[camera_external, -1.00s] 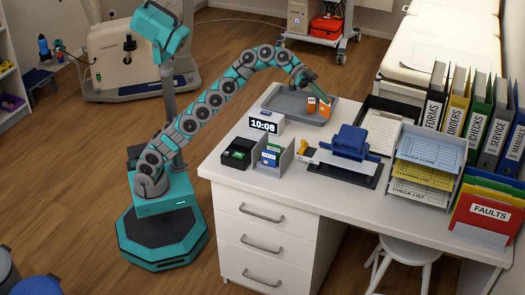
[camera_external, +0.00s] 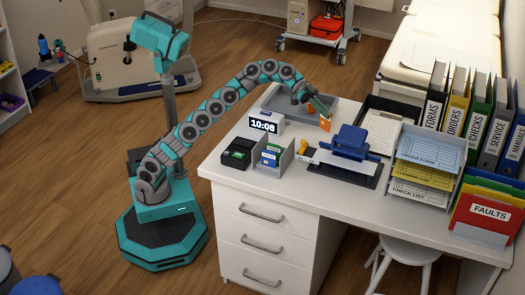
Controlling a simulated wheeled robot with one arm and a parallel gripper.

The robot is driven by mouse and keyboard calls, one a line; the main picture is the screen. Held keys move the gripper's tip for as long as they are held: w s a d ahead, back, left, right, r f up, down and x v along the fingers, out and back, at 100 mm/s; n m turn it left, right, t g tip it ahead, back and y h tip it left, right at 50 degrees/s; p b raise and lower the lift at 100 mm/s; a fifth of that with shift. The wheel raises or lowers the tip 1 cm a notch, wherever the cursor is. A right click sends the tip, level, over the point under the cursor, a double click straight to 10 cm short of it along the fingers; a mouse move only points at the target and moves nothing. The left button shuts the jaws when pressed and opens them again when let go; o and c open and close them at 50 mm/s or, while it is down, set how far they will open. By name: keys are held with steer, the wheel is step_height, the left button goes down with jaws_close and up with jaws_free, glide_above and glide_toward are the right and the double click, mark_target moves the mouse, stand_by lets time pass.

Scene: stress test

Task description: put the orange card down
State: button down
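The orange card (camera_external: 325,124) hangs at the tip of my gripper (camera_external: 322,112), near the front right rim of the grey tray (camera_external: 283,112). The card stands roughly upright. My gripper appears closed on its upper edge, though the fingers are small in this view. I cannot tell whether the card's lower edge touches the desk. Part of the tray is hidden behind my arm.
A clock (camera_external: 264,124) and card holders (camera_external: 271,155) stand left of the card on the white desk (camera_external: 232,183). A blue punch (camera_external: 350,141) stands close in front to the right. A black clipboard tray (camera_external: 383,131) lies at right.

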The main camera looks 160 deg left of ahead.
mark_target(324, 120)
steer(key=shift+f+b, duration=0.4)
steer(key=shift+f, duration=1.4)
steer(key=shift+f, duration=0.1)
steer(key=shift+f, duration=0.1)
steer(key=c, duration=1.1)
jaws_free()
steer(key=shift+r, duration=0.3)
steer(key=v, duration=1.2)
steer(key=shift+b, duration=0.3)
